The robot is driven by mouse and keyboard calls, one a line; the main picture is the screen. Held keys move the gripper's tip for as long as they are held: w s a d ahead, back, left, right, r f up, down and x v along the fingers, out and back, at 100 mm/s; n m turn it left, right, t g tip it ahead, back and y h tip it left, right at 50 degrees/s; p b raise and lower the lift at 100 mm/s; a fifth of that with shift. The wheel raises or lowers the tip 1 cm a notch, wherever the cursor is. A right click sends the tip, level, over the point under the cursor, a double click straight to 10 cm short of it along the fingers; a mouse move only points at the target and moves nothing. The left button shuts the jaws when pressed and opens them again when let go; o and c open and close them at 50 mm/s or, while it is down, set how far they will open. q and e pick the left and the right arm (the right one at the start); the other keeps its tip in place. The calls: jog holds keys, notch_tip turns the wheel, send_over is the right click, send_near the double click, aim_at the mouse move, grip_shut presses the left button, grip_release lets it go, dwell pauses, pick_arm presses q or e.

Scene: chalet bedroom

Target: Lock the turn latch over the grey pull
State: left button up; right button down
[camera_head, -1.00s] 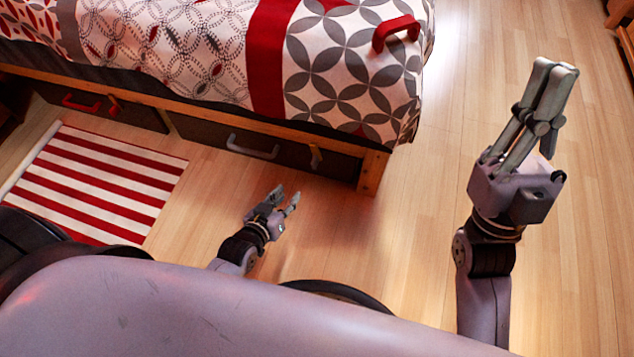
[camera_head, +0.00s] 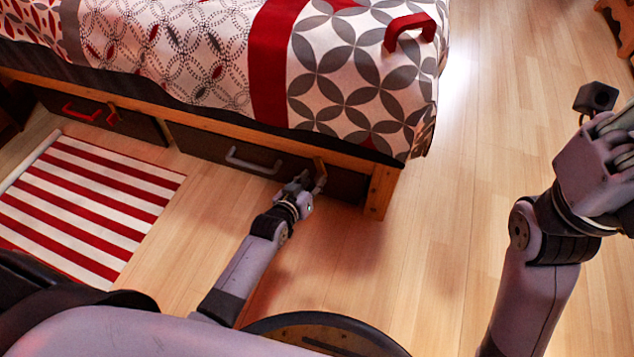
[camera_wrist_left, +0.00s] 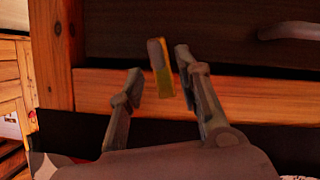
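The grey pull (camera_head: 253,161) is on the dark drawer front under the bed; it also shows in the left wrist view (camera_wrist_left: 290,31). The turn latch (camera_head: 320,170), a small wooden bar, is to its right, near the bed's corner post. In the left wrist view, the latch (camera_wrist_left: 160,67) stands upright, running from the wooden rail over the dark front, with a yellowish side. My left gripper (camera_head: 305,183) is at the latch. Its fingers (camera_wrist_left: 158,82) are apart, one on each side of the latch, the right one nearer. Contact is unclear. My right gripper (camera_head: 606,115) is at the right edge, partly cut off.
A second drawer with a red pull (camera_head: 82,112) and its own latch (camera_head: 112,114) is farther left. A red handle-like thing (camera_head: 409,30) is on the bedspread. A red-striped rug (camera_head: 85,200) lies at left. The wooden floor (camera_head: 455,180) right of the bed is clear.

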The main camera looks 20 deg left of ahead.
aim_at(317, 177)
pick_arm(q)
jog(key=shift+b+x, duration=0.6)
jog(key=shift+x, duration=1)
jog(key=shift+c, duration=0.6)
grip_shut()
